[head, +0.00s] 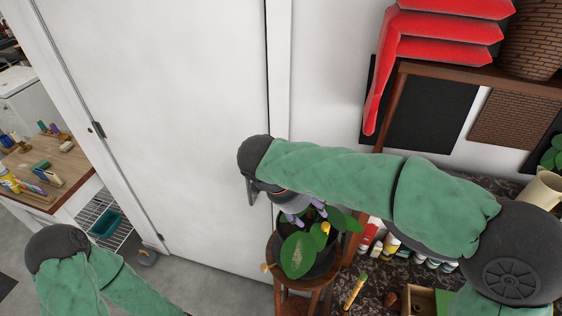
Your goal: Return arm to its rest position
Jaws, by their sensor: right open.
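My right arm (330,175), in a green sleeve, reaches in from the right across the picture and bends down at its dark wrist joint (255,155). My right gripper (304,212) hangs below the forearm, partly hidden by it. Its purple fingertips are apart, with no held object visible, over a potted plant (298,254) with broad green leaves. I cannot tell whether they touch the leaves. My left arm (75,280) shows at the lower left, and its gripper is out of view.
The plant stands on a wooden stand (300,284) before a white door (190,120). A dark speckled surface with several bottles (391,243) and a yellow-handled brush (355,290) lies below my right arm. A cluttered wooden table (60,170) stands left.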

